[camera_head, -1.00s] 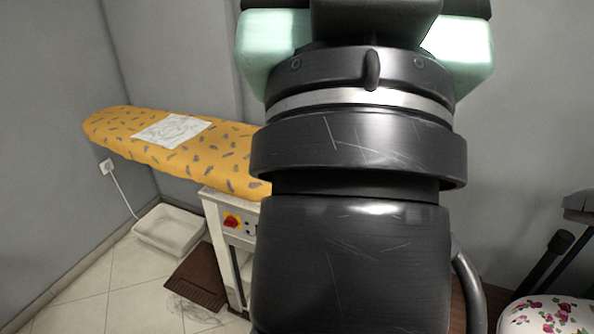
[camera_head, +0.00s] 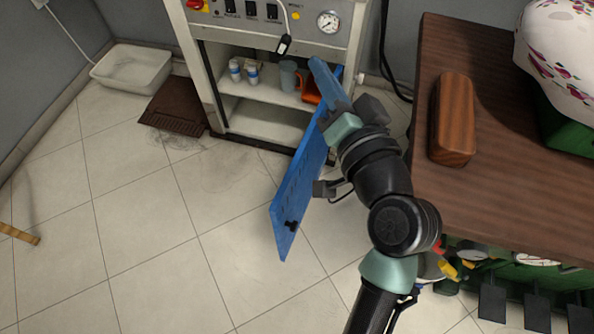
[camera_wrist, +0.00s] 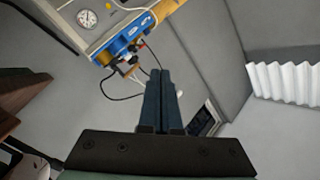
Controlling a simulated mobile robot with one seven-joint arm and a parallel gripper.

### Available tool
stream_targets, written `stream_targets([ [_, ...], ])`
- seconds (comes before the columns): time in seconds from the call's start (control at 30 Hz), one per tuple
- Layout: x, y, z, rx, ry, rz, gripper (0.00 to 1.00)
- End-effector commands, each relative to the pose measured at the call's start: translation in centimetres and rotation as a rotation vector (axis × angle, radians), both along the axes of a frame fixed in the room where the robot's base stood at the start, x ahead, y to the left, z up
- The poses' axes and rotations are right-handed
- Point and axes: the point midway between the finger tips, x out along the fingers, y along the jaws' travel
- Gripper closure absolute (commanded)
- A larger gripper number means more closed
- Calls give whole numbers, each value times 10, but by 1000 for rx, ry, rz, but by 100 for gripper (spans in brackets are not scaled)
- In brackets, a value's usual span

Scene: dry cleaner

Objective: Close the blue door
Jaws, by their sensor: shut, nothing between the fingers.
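The blue door (camera_head: 298,190) stands open in the head view, swung out from the right side of the cabinet (camera_head: 215,75) over the floor. A small dark fitting, perhaps a handle (camera_head: 291,225), is near its free end. My gripper (camera_head: 316,64) is at the hinge end of the door, by the cabinet's front right edge, and hides part of the door's upper edge. Its fingers are together and empty. I cannot tell whether it touches the door. In the wrist view my shut fingers (camera_wrist: 160,74) point toward a grey wall.
Inside the cabinet are white bottles (camera_head: 243,72), a grey-blue mug (camera_head: 288,76) and an orange item (camera_head: 311,92). A wooden table (camera_head: 500,180) with a wooden block (camera_head: 453,120) is close to my arm's right.

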Motion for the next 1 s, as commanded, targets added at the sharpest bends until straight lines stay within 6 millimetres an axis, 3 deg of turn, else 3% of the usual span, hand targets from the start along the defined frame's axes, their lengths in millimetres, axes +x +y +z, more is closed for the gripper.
stream_targets([
  [0.03,-7,-5,-58,59,49,12,100],
  [0.1,-18,-8,-106,144,102,35,100],
  [0.3,-57,-19,-233,400,218,73,100],
  [0.4,-79,-25,-288,532,256,80,100],
  [0.5,-100,-30,-329,648,276,80,100],
  [0.6,-117,-34,-356,734,284,77,100],
  [0.77,-130,-38,-374,806,284,72,100],
  [1.0,-110,-29,-374,814,283,78,100],
])
